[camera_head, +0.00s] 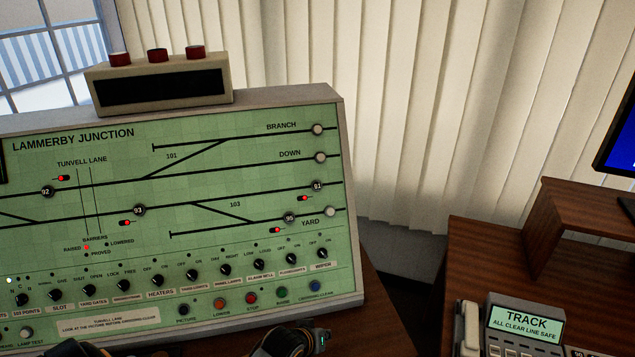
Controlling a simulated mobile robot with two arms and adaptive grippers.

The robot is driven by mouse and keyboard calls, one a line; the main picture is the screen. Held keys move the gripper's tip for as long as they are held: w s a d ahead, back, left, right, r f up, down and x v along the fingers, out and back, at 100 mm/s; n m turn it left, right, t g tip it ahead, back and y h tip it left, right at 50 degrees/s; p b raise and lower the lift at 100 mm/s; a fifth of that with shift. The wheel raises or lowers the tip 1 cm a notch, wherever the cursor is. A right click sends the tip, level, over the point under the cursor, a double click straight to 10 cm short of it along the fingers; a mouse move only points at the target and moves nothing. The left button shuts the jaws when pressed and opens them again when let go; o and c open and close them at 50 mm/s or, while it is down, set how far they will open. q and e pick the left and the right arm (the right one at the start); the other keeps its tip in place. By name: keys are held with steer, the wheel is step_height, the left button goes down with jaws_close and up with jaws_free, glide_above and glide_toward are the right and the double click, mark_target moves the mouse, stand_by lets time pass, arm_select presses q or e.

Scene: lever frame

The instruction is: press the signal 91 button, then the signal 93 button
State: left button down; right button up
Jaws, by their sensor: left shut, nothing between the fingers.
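The signal 91 button (318,186) is a round black button marked 91 at the right end of a track line on the green Lammerby Junction panel (240,165). A red lamp (304,198) glows beside it. The signal 93 button (138,210) is a similar black button left of the panel's middle, with a red lamp (125,223) glowing beside it. My left gripper (318,341) is shut and empty at the bottom edge of the view, below the panel's lower edge and apart from both buttons. It is partly cut off. My right gripper is not in view.
Similar buttons 92 (47,191) and 95 (289,218) sit on the same panel. Rows of knobs (197,275) and coloured buttons (251,298) line its lower part. A box with red tops (160,82) stands on it. A phone unit (525,322) sits on the right desk.

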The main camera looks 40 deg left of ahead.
mark_target(317, 186)
arm_select(q)
steer(key=w+a+r+n+t, duration=0.2)
steer(key=w+r, duration=0.3)
steer(key=r, duration=0.5)
steer(key=w+a+r+n+t+p, duration=0.1)
steer(key=w+a+r+n+t, duration=0.2)
steer(key=r, duration=0.7)
steer(key=w+a+r+n+t+y, duration=0.1)
steer(key=w+a+r+n+t, duration=0.1)
steer(key=w+a+r+n, duration=0.3)
steer(key=w+r, duration=0.3)
steer(key=r, duration=0.2)
steer(key=shift+a+r+t+p, duration=0.3)
steer(key=shift+r+t+p, duration=0.1)
steer(key=shift+w, duration=0.1)
steer(key=shift+f, duration=0.1)
steer(key=w+a+f+b, duration=0.4)
steer(key=w+a+b, duration=0.1)
steer(key=b, duration=0.3)
steer(key=shift+a, duration=0.4)
steer(key=shift+w, duration=0.1)
